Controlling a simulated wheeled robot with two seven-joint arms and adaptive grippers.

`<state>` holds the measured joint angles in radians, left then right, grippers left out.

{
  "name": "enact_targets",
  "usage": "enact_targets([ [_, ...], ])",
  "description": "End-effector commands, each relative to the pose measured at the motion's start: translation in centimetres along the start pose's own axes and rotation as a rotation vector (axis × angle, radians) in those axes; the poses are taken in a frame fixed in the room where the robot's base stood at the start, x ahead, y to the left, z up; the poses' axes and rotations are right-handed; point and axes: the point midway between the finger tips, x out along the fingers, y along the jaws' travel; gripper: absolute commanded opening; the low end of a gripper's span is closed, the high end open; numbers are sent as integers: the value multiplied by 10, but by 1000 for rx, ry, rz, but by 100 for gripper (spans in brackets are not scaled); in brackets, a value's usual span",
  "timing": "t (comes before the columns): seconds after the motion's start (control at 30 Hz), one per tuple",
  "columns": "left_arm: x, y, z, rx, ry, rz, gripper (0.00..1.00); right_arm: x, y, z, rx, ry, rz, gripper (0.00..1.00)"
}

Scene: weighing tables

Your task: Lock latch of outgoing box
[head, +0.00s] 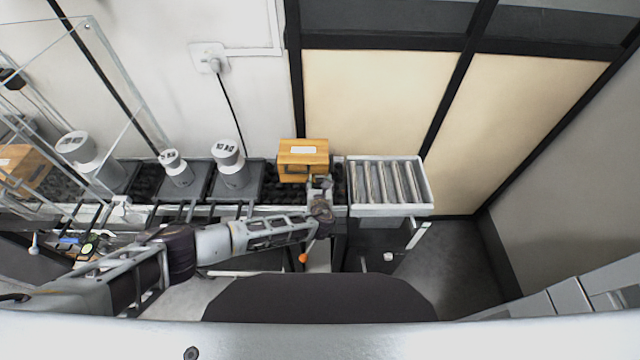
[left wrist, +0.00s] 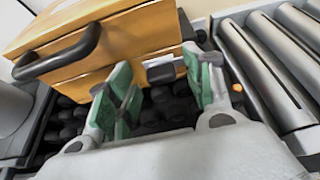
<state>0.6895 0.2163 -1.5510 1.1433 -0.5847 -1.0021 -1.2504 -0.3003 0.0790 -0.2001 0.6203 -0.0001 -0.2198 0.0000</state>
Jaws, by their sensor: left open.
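The wooden box (head: 303,158) sits on the dark conveyor beside the roller section, with a white label on its top. In the left wrist view the box (left wrist: 140,38) fills the upper left and carries a black handle (left wrist: 60,55). A small dark and grey piece, perhaps the latch (left wrist: 160,73), shows low on the box's near face, between my fingers. My left gripper (head: 320,183) is at the box's near right side. Its green-padded fingers (left wrist: 160,95) are open and empty, close to the box; whether they touch it I cannot tell. My right gripper is not in view.
A roller tray (head: 388,208) stands right of the box. Another wooden box (head: 22,168) is behind clear panels at far left. An orange-tipped lever (head: 303,258) hangs below my gripper.

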Motion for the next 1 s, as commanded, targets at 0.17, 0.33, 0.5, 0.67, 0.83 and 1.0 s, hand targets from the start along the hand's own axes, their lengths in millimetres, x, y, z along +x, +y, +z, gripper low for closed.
enact_targets([
  [0.17, 1, 0, 0, 0, 0, -1, 52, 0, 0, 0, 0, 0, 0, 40],
  [0.33, 1, 0, 0, 0, 0, 0, 48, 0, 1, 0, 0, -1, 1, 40],
  [0.5, 1, 0, 0, 0, 0, 0, 26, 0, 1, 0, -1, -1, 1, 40],
  [0.67, 1, 0, 0, 0, 0, 0, 6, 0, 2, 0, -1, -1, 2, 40],
  [0.83, 1, 0, 0, -5, 0, -2, 6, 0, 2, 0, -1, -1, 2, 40],
  [1.0, 1, 1, -1, -32, 1, -14, 6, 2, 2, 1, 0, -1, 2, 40],
])
